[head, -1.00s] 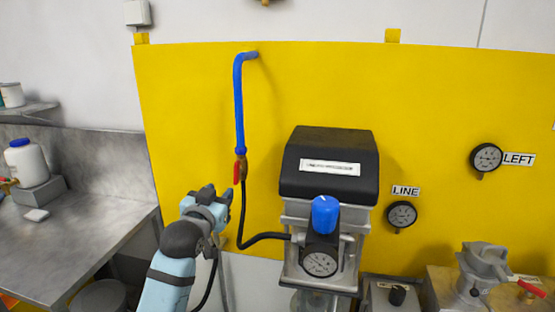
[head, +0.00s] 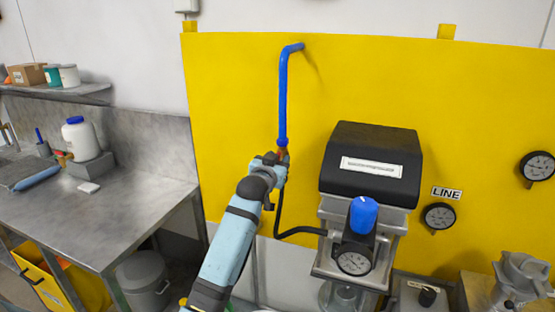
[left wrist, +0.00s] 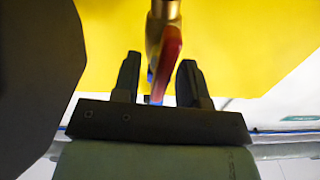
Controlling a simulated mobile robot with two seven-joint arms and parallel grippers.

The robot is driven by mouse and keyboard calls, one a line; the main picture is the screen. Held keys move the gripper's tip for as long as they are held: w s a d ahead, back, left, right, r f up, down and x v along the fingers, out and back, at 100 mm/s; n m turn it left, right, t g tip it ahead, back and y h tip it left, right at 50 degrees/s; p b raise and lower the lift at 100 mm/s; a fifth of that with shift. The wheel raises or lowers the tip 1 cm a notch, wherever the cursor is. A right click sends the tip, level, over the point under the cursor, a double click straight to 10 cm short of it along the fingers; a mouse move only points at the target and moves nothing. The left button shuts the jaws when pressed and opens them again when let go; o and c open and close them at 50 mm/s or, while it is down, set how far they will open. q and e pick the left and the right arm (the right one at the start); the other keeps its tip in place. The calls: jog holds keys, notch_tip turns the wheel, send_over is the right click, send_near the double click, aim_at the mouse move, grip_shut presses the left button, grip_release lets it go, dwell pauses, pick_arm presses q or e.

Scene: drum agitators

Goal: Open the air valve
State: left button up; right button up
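The air valve is a brass body (left wrist: 164,10) with a red lever (left wrist: 170,50), at the lower end of the blue pipe (head: 283,100) on the yellow panel. In the head view my left gripper (head: 277,160) is at the valve and hides most of it; only a bit of brass shows above it. In the left wrist view the two dark fingers (left wrist: 160,80) are apart, with the red lever between them. A gap shows on both sides of the lever, so the gripper does not clasp it. My right gripper is not in view.
A black hose (head: 300,232) runs from below the valve to the regulator with a blue knob (head: 363,215) and gauge. A black-topped unit (head: 370,160) stands right of the valve. A steel bench (head: 120,215) is at the left.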

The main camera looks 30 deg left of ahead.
pick_arm(q)
jog(key=shift+c, duration=0.4)
grip_shut()
jog(key=shift+a+n, duration=0.1)
jog(key=shift+n, duration=0.7)
jog(key=shift+o, duration=0.4)
grip_release()
jog(key=b+v, duration=0.3)
jog(key=v, duration=1.1)
